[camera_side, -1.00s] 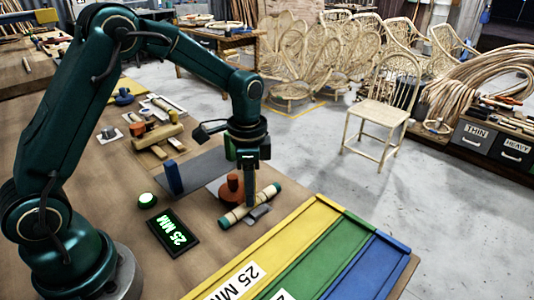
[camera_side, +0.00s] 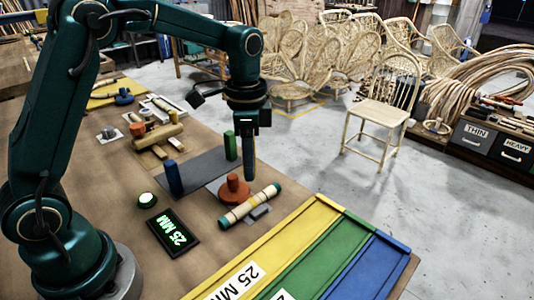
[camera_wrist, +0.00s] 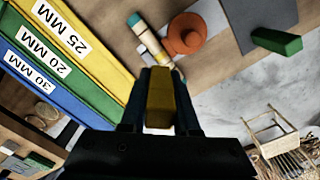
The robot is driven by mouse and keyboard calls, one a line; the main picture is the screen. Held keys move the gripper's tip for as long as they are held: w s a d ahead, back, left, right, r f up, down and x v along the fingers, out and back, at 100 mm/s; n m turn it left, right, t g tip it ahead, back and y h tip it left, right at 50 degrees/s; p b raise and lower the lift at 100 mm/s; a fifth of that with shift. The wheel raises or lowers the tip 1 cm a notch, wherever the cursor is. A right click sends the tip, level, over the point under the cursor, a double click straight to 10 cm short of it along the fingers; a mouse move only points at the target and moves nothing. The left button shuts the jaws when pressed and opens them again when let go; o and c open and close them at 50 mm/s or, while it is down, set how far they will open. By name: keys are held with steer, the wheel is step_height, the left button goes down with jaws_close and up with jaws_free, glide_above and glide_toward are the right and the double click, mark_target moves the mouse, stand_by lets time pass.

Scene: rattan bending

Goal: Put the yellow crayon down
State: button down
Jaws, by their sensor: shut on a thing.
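The yellow crayon (camera_wrist: 160,98) stands between the two dark fingers of my gripper (camera_wrist: 160,85) in the wrist view. My gripper is shut on it. In the side view my gripper (camera_side: 248,174) points straight down, raised above the bench. The crayon cannot be made out there, hidden by the fingers. A blue crayon-like block (camera_side: 174,178) and a green one (camera_side: 230,146) stand upright on the dark grey mat (camera_side: 200,170). The green one also shows in the wrist view (camera_wrist: 277,41).
A pale rod with teal ends (camera_side: 250,204) lies below my gripper, beside an orange knobbed disc (camera_side: 234,187). A display reads 25 MM (camera_side: 173,232). Yellow (camera_side: 290,238), green (camera_side: 318,252) and blue (camera_side: 368,268) trays line the bench's near right. The mat's middle is clear.

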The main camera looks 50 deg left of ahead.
stand_by(0.5)
steer(key=s+a+r+n, duration=0.1)
steer(key=s+a+n, duration=0.35)
steer(key=a, duration=0.75)
steer(key=s+a+r+n, duration=0.1)
steer(key=s+a+n, duration=0.35)
steer(key=a, duration=0.75)
glide_above(206, 173)
steer(key=shift+m, duration=0.3)
step_height(206, 173, down, 8)
steer(key=shift+d+r, duration=0.15)
steer(key=shift+r, duration=0.1)
steer(key=shift+f, duration=1.9)
steer(key=shift+f, duration=0.1)
steer(key=c, duration=0.6)
jaws_free()
steer(key=shift+c, duration=0.2)
